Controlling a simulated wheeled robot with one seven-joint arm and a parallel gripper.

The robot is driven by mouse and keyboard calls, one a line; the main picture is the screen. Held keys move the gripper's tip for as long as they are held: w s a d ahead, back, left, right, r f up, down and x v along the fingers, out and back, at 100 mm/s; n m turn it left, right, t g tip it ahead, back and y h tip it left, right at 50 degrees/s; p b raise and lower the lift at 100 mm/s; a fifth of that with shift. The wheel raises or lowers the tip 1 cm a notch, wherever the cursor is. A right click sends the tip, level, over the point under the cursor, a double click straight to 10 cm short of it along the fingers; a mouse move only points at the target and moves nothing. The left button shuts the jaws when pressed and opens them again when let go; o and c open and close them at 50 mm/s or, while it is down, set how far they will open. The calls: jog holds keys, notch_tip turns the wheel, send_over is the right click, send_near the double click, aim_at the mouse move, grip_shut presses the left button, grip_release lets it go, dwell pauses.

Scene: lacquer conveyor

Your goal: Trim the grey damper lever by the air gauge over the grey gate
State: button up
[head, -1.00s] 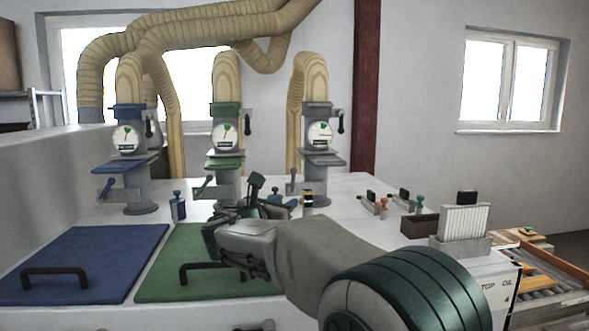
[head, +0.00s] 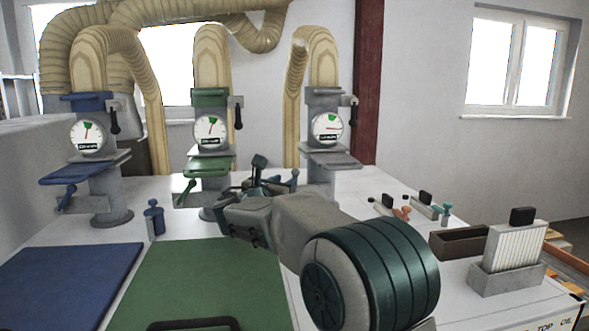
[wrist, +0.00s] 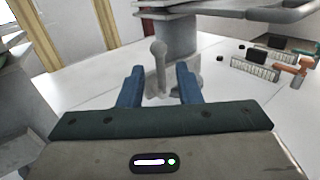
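The grey station's air gauge (head: 327,128) is on the right column, above the grey gate (head: 331,158). Its red needle points right, away from the green sector at the top. The grey damper lever (wrist: 158,62) stands nearly upright with a round knob at the column's foot in the wrist view. In the head view the lever (head: 294,177) is partly hidden behind my arm. My gripper (wrist: 160,88) is open, its two blue fingers apart. The lever shows between the fingertips in the picture, seemingly beyond them; I see no contact. My gripper (head: 258,178) is partly hidden by its wrist in the head view.
Blue (head: 88,133) and green (head: 210,131) gauges stand left, with their own blue (head: 70,197) and green (head: 188,188) levers. A blue peg-like part (head: 154,218) stands on the bench. Small tools (head: 402,212), a brown box (head: 462,242) and a filter holder (head: 508,275) are right.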

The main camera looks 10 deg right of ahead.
aim_at(294, 174)
jog(key=p+x, duration=0.3)
jog(key=x, duration=0.5)
jog(key=shift+w+d, duration=0.1)
jog(key=shift+w, duration=0.1)
grip_shut()
jog(key=shift+d, duration=0.1)
